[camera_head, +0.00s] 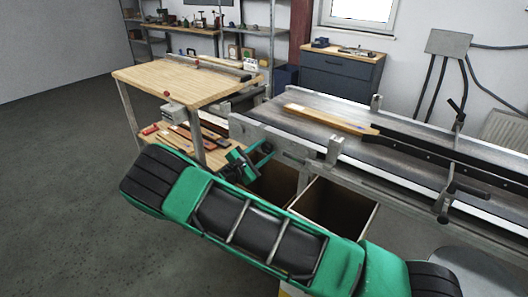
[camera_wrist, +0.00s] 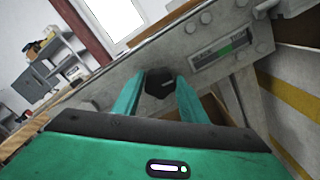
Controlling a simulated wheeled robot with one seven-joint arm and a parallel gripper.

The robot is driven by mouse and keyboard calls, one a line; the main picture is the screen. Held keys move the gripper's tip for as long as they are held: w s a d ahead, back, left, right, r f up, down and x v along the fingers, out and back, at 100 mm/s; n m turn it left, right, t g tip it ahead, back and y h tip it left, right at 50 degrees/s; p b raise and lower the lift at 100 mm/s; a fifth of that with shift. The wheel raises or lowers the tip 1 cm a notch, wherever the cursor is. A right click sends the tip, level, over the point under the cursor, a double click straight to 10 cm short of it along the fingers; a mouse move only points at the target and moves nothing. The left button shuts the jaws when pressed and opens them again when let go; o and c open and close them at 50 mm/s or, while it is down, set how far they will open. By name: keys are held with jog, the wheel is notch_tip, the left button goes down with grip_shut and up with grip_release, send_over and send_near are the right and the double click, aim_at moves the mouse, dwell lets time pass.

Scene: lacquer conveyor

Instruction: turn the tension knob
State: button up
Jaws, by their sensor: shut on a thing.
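The tension knob (camera_wrist: 159,82) is a black, faceted knob on the side of the grey conveyor frame (camera_wrist: 190,45). In the wrist view, my gripper (camera_wrist: 160,88) has one green finger on each side of it and is shut on it.
The conveyor belt (camera_head: 315,103) carries a wooden board (camera_head: 330,119). A wooden workbench (camera_head: 180,80) stands to the left, with a small grey box (camera_head: 172,112) on its side. An open bin (camera_head: 335,210) stands under the conveyor, close to my arm. Open floor (camera_head: 60,180) lies left.

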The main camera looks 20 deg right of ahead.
jog(key=shift+w+a, duration=0.1)
jog(key=shift+a, duration=0.15)
jog(key=o, duration=1.1)
jog(key=shift+c, duration=0.2)
jog(key=shift+d, duration=0.1)
jog(key=v, duration=1.1)
jog(key=shift+d+f, duration=0.1)
